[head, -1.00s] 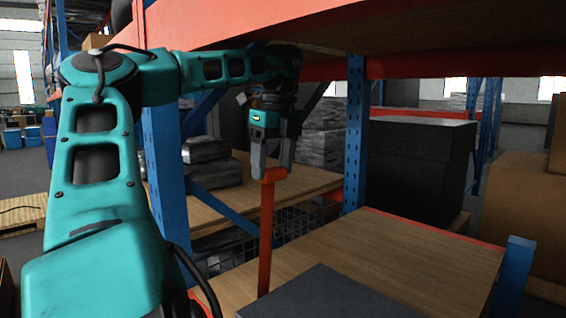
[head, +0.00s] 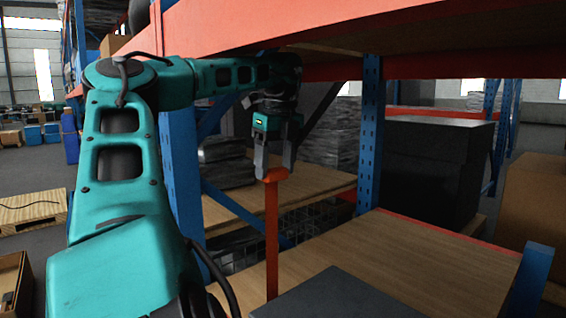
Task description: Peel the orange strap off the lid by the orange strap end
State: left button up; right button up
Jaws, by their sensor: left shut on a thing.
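The orange strap (head: 271,240) hangs as a long upright strip in the middle of the head view. Its bent top, the orange strap end (head: 272,174), lies between the fingertips of my left gripper (head: 274,172), which is shut on it. The strap's lower end drops behind the edge of a dark grey flat surface (head: 345,297), perhaps the lid, at the bottom of the view. Whether the strap still touches the lid is hidden. My right gripper is not in view.
A wooden shelf board (head: 425,255) spreads around the grey surface. Blue uprights (head: 370,135) and an orange beam (head: 440,66) frame the space above and behind. A black box (head: 435,170) stands at the back right. Wrapped stacks (head: 222,160) sit on the shelf behind.

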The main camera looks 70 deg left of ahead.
pick_arm(q)
jog(key=shift+s+a+r+p, duration=0.15)
jog(key=shift+s+a+r, duration=0.1)
jog(key=shift+a, duration=0.55)
jog(key=shift+s+a+r+p, duration=0.1)
jog(key=shift+s+a+r, duration=0.15)
jog(key=shift+a, duration=0.6)
jog(key=shift+s+a+r+p, duration=0.15)
jog(key=shift+s+a+r, duration=0.1)
jog(key=shift+a, duration=0.55)
jog(key=s+a, duration=0.2)
jog(key=a, duration=0.4)
jog(key=shift+s+a, duration=0.15)
jog(key=shift+a, duration=0.25)
jog(key=shift+f, duration=0.1)
jog(key=shift+s+a+f, duration=0.1)
jog(key=shift+s+a, duration=0.25)
jog(key=shift+a, duration=0.5)
jog(key=shift+s+a+f, duration=0.1)
jog(key=shift+s+a, duration=0.2)
jog(key=shift+a, duration=0.55)
